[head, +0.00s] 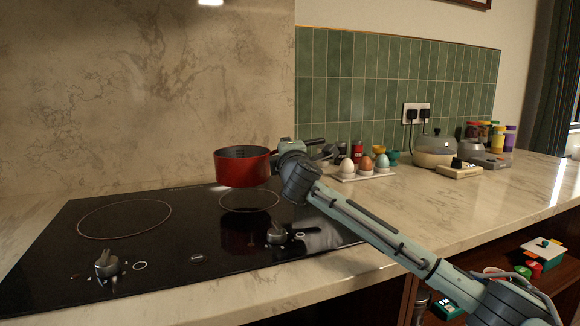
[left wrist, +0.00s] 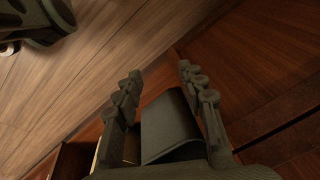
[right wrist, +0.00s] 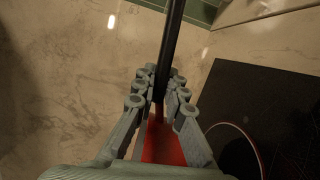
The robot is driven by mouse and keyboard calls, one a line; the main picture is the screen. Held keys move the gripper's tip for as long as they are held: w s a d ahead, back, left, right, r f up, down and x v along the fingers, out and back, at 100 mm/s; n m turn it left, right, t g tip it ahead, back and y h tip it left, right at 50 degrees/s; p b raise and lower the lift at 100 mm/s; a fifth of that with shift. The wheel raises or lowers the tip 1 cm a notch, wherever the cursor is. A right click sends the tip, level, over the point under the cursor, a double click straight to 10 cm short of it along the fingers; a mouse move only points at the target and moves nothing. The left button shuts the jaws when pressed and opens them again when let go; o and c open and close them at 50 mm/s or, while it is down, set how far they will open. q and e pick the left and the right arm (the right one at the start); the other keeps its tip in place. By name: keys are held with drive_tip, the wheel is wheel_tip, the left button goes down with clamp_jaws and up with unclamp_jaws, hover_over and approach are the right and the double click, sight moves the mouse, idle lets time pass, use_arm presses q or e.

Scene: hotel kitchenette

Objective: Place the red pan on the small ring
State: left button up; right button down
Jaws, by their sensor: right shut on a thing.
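The red pan (head: 243,168) is upright in the head view, held in the air above the black hob; its reflection shows lower in the glass. The small ring (head: 250,203) is the thin circle at the back right of the hob, below the pan, its far part hidden by the pan. My right gripper (head: 302,148) is shut on the pan's dark handle. The right wrist view shows its fingers (right wrist: 160,88) closed around the handle (right wrist: 171,45), with red pan (right wrist: 162,143) behind them. My left gripper (left wrist: 157,78) is open, away from the hob over wood surfaces.
The large ring (head: 124,219) is empty at the hob's left. Control knobs (head: 107,264) stand along the front. An egg tray (head: 363,175), jars and an egg cooker (head: 434,151) stand right of the hob. A tiled wall is behind.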

drive_tip(key=shift+s+d+f, duration=0.1)
drive_tip(key=shift+d+f, duration=0.1)
drive_tip(key=shift+d, duration=0.35)
wheel_tip(320, 180, down, 4)
drive_tip(key=shift+r, duration=0.15)
use_arm(q)
drive_tip(key=shift+s+a+f, duration=0.15)
drive_tip(key=shift+s+f, duration=0.35)
drive_tip(key=shift+f, duration=0.3)
drive_tip(key=shift+w, duration=0.1)
use_arm(e)
drive_tip(key=shift+f, duration=0.25)
drive_tip(key=c, duration=2)
unclamp_jaws()
drive_tip(key=shift+f, duration=0.15)
drive_tip(key=o, duration=0.4)
use_arm(q)
drive_tip(key=shift+w+r, duration=0.35)
drive_tip(key=shift+r, duration=0.1)
